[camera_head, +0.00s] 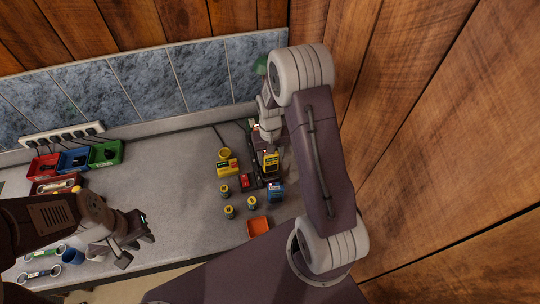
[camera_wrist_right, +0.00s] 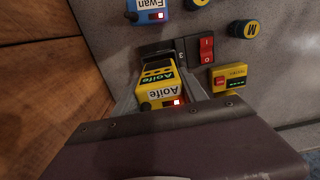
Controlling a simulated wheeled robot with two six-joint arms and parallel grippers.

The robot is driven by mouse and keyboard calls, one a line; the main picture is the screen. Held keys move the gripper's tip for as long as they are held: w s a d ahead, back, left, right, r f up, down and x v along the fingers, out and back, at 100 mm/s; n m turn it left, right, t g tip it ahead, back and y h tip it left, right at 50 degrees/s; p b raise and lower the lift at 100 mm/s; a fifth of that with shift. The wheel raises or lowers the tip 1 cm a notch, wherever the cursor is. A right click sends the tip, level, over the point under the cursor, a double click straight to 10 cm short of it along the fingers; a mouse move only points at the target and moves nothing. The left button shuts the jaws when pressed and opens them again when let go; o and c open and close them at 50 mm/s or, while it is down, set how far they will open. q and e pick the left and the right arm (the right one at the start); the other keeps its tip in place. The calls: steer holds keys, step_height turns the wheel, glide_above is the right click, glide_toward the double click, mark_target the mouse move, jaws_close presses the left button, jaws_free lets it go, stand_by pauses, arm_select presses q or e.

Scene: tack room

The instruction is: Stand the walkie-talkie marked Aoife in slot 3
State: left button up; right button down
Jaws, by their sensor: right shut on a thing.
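The yellow walkie-talkie marked Aoife (camera_wrist_right: 158,80) is between the fingers of my right gripper (camera_wrist_right: 160,97), which is shut on it. In the head view the yellow walkie-talkie (camera_head: 271,161) is at the dark charging rack, below my right gripper (camera_head: 268,137). The dark rack (camera_wrist_right: 155,50) carries a white 3 right beside the walkie-talkie. Whether its foot is seated in the slot is hidden. My left gripper (camera_head: 136,240) is open and empty, far left.
A red rocker switch (camera_wrist_right: 206,48) and a yellow tester (camera_wrist_right: 228,78) sit beside the rack. Several small yellow-topped pots, one here (camera_wrist_right: 243,29), and an orange tray (camera_head: 258,226) are nearby. Coloured bins (camera_head: 105,153) stand back left. The wooden wall is close on the right.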

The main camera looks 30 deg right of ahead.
mark_target(270, 165)
steer(key=f+b, duration=0.2)
steer(key=f, duration=0.1)
steer(key=f+b, duration=0.1)
steer(key=shift+w+d+f, duration=0.15)
steer(key=shift+w+f, duration=0.1)
steer(key=shift+f, duration=0.05)
steer(key=shift+s, duration=0.1)
steer(key=shift+r, duration=0.1)
stand_by(0.7)
steer(key=shift+f, duration=0.65)
steer(key=c, duration=0.9)
jaws_free()
